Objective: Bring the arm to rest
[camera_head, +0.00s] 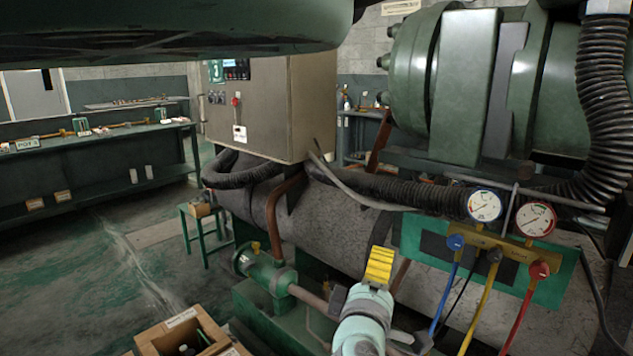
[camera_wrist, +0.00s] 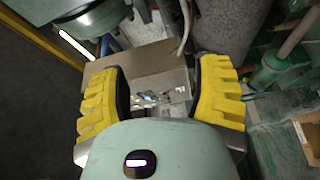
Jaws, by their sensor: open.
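My gripper (camera_head: 380,262) has yellow ridged finger pads and shows at the lower middle of the head view, in front of the grey cylindrical tank (camera_head: 345,225). In the wrist view my gripper (camera_wrist: 158,68) has its two yellow fingers spread wide apart. Nothing is held between them. Beyond the fingers is a tan boxy surface (camera_wrist: 130,62) with small items by it, too small to tell. In the head view the gripper is left of the gauge manifold (camera_head: 490,240) and apart from its gauges.
A blue gauge (camera_head: 485,205) and a red gauge (camera_head: 535,219) stand at the right, with blue, yellow and red hoses hanging below. A green valve (camera_head: 262,270) is left of my gripper. A cardboard box (camera_head: 160,340) sits at the bottom left. Open floor (camera_head: 110,265) lies left.

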